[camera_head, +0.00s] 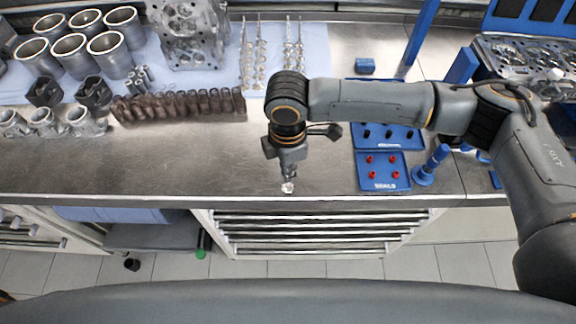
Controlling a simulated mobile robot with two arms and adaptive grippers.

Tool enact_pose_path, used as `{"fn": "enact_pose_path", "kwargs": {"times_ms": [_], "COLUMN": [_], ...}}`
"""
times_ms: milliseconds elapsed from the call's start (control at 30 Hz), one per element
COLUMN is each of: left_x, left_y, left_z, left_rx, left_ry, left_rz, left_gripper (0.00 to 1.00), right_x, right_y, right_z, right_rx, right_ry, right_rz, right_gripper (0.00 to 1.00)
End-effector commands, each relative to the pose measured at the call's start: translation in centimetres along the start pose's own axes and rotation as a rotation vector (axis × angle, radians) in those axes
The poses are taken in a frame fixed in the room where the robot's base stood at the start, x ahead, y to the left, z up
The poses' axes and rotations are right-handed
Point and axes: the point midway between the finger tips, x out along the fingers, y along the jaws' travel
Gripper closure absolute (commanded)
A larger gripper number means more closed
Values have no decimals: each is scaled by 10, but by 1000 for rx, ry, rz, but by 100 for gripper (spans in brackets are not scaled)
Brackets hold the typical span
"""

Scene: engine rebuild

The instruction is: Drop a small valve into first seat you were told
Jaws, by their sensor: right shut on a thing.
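My right gripper (288,178) points down over the front edge of the workbench, left of the blue trays. It is shut on a small pale piece (288,188), seemingly the small valve. Only its light lower end shows below the fingertips, and the rest is hidden. A cylinder head (535,58) lies at the back right, partly behind my right arm. Its seats are too small to make out. Another upright metal casting (188,32) stands at the back left. My left gripper is not in view.
A blue tray (382,184) with red seals and a blue tray (402,141) with black pieces lie right of the gripper. A blue upright tool (430,167) stands beside them. Cylinder liners (70,55), pistons and brown parts fill the left. The bench's front left (140,165) is clear.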

Motion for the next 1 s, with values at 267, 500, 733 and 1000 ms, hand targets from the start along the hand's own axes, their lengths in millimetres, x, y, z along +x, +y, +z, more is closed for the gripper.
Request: {"fn": "enact_pose_path", "kwargs": {"times_ms": [267,500,733,1000], "left_x": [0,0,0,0], "left_y": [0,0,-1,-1], "left_z": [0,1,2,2], "left_rx": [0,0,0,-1], "left_ry": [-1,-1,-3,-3], "left_rz": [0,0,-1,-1], "left_gripper": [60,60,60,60], "right_x": [3,3,3,-23], "right_y": [0,0,0,1], "right_z": [0,0,0,0], "right_rx": [0,0,0,0], "right_ry": [0,0,0,0], "right_rz": [-1,0,0,3], "right_gripper": [100,68,68,68]}}
